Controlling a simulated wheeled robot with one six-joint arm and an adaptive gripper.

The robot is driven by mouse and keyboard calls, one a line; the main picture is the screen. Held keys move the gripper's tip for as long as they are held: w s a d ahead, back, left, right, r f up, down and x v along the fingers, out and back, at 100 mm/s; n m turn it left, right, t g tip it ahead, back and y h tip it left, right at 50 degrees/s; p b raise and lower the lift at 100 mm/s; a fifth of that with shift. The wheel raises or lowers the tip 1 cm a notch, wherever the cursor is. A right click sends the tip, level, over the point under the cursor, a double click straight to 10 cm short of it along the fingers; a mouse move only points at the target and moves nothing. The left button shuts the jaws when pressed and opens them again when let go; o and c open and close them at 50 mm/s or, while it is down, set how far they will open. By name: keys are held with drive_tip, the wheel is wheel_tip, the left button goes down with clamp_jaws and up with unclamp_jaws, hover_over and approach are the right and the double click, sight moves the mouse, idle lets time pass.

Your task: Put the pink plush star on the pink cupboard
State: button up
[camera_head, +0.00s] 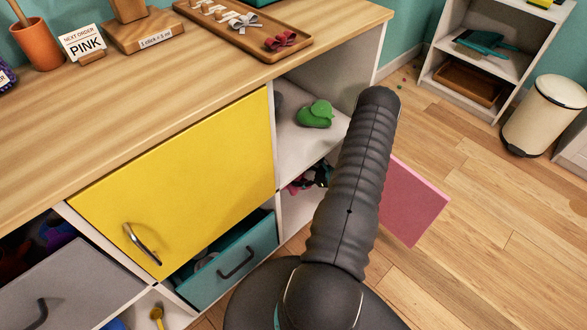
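A flat pink panel (415,203) shows to the right of my arm and sticks out over the floor. It looks like an open pink cupboard door, but my arm hides where it joins the unit. I see no pink plush star that I can make out. A small heap of dark and pink items (312,176) lies in a low compartment left of my arm, too small and partly hidden to tell apart. My dark ribbed arm rises through the middle of the view. My gripper does not show.
The wooden counter (150,95) holds an orange pot (37,45), a "PINK" order sign (84,44) and a tray (293,53). Below are a shut yellow door (180,175), an open teal drawer (232,265) and a green plush (316,114). A bin (545,115) stands right; floor between is clear.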

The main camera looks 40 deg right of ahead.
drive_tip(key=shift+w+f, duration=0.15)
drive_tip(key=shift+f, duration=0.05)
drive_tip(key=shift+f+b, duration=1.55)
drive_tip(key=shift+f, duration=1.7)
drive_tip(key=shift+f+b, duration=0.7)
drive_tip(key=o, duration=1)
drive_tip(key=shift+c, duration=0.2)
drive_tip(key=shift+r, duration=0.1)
